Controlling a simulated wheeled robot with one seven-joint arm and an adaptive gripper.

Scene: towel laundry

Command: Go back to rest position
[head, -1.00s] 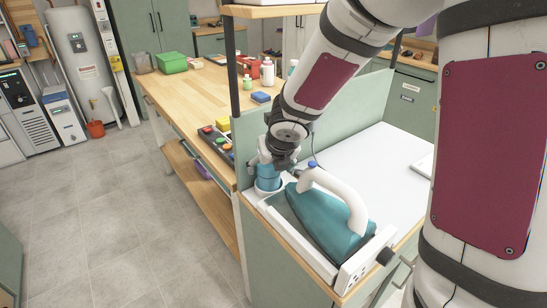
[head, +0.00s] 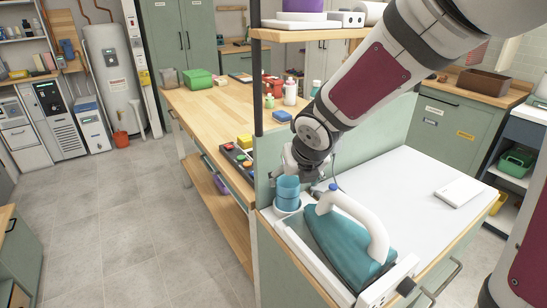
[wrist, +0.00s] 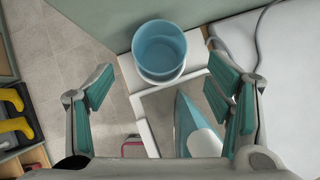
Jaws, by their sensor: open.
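My gripper (head: 303,163) is open and empty, just above and beside a blue cup (head: 288,195). In the wrist view, the teal-padded fingers of my gripper (wrist: 160,62) are spread wide with nothing between the pads. The cup (wrist: 160,50) stands upright in a white round holder (head: 284,212) at the corner of the ironing station and looks empty. A teal iron with a white handle (head: 345,240) rests in its white tray right beside the cup. Its tip also shows in the wrist view (wrist: 190,115).
A white worktop (head: 410,185) with a white slab (head: 459,191) lies right of the iron. A wooden bench (head: 215,100) with bottles and a button panel (head: 238,160) stands behind left. A shelf post (head: 257,80) rises close to my arm. The floor at left is clear.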

